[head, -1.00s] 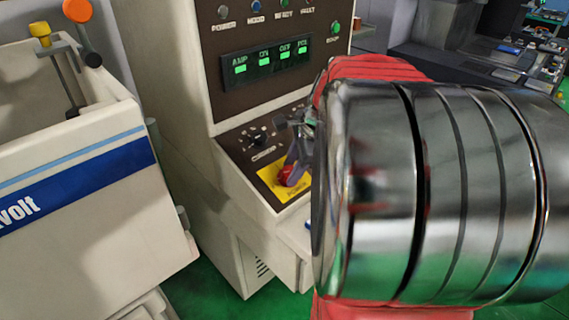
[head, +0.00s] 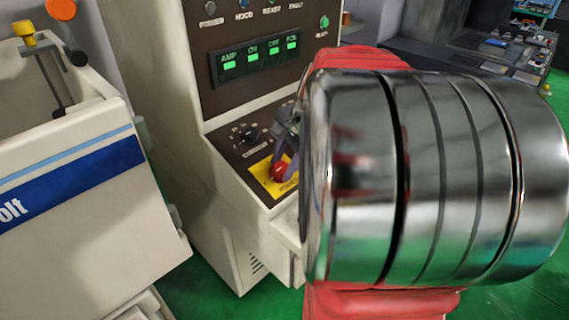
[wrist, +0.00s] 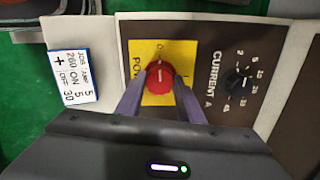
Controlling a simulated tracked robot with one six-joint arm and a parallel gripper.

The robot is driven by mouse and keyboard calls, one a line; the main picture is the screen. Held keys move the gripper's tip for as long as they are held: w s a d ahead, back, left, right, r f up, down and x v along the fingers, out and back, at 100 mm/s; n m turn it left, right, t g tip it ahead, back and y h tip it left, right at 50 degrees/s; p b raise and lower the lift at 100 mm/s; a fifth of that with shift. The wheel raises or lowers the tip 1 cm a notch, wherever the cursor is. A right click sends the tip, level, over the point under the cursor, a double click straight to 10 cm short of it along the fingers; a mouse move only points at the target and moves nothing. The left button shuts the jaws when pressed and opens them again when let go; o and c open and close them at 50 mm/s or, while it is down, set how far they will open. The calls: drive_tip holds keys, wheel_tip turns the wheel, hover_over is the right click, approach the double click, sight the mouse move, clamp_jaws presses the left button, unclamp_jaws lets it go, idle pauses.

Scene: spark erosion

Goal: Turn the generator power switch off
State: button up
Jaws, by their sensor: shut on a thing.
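The generator power switch is a red round knob (head: 280,171) on a yellow plate on the console's sloped brown panel. It also shows in the wrist view (wrist: 159,75), with a pale pointer mark on its top. My gripper (head: 284,160) reaches down to it, and in the wrist view its two purple fingers (wrist: 158,84) are on either side of the knob, shut on it. The lettering on the yellow plate (wrist: 150,100) is partly hidden by the fingers. My arm's large metal joint hides the right part of the panel in the head view.
A black current dial (wrist: 239,80) is beside the yellow plate. Above it the console has a green-lit display (head: 262,58). A white-and-blue tank (head: 75,185) stands at left. A small label card (wrist: 73,77) lies near the panel's edge.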

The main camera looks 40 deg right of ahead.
drive_tip(key=o, duration=1.1)
drive_tip(key=shift+c, duration=0.2)
drive_tip(key=v, duration=1.3)
drive_tip(key=shift+r, duration=0.4)
